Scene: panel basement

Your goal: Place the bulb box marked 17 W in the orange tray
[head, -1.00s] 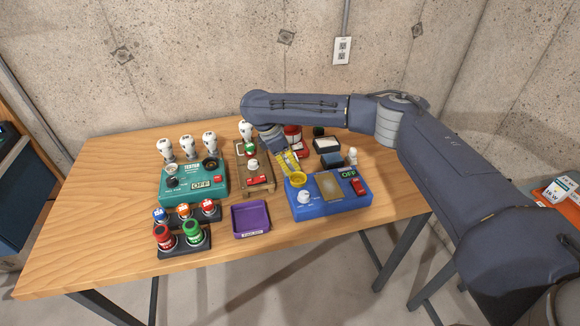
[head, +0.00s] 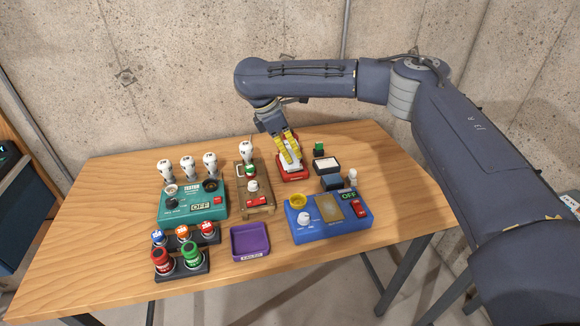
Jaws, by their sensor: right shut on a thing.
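My right gripper (head: 289,153) has yellow fingers and reaches down at the back of the wooden table. It is shut on a part of a red and white device (head: 293,177); the fingers hide the part they grip. No box that I can read as 17 W is in view. At the right edge, beside my right arm, only a sliver of white boxes (head: 572,202) shows, cut off by the picture edge. The orange tray cannot be made out now. My left gripper is not in view.
A concrete wall (head: 150,60) rises behind. The table's front left is bare.

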